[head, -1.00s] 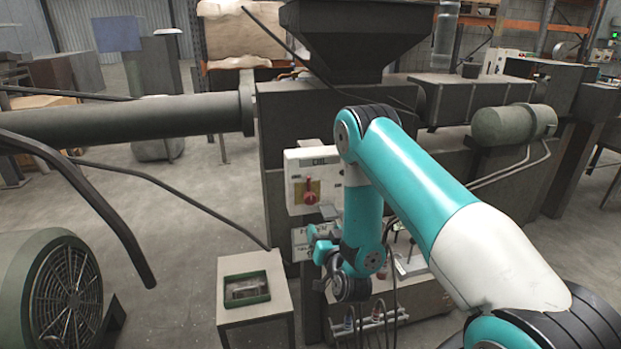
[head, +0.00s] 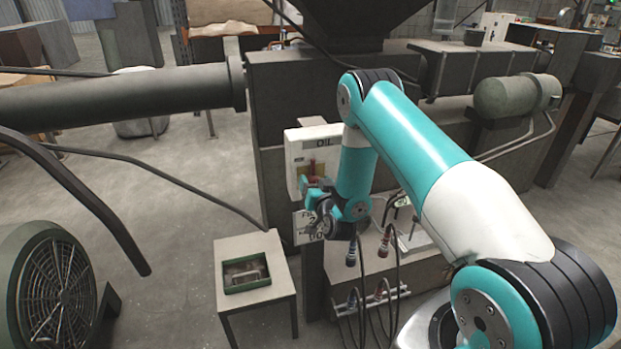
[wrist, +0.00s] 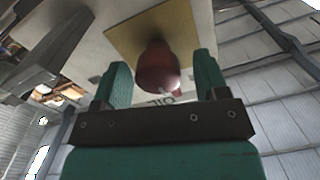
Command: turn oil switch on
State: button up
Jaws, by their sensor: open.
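The oil switch box (head: 297,146) is a white box labelled OIL on the front of the dark machine in the head view. Its red knob (head: 312,166) sits on a yellow plate and is partly covered by my gripper (head: 308,184). In the wrist view the red knob (wrist: 157,68) stands out from the yellow plate (wrist: 122,34), between the two green fingers of my gripper (wrist: 161,72). The fingers are apart, with a visible gap on each side of the knob. The OIL lettering shows upside down beyond the knob. Contact at the fingertips cannot be told.
A second white panel (head: 304,229) is just below the switch box, partly hidden by my arm. Cables with plugs (head: 351,250) hang at its right. A small stand with a green tray (head: 228,285) is at lower left. A dark pipe (head: 120,105) runs left.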

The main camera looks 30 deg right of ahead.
jog(key=shift+w+d, duration=0.15)
jog(key=shift+w, duration=0.15)
jog(key=c, duration=0.9)
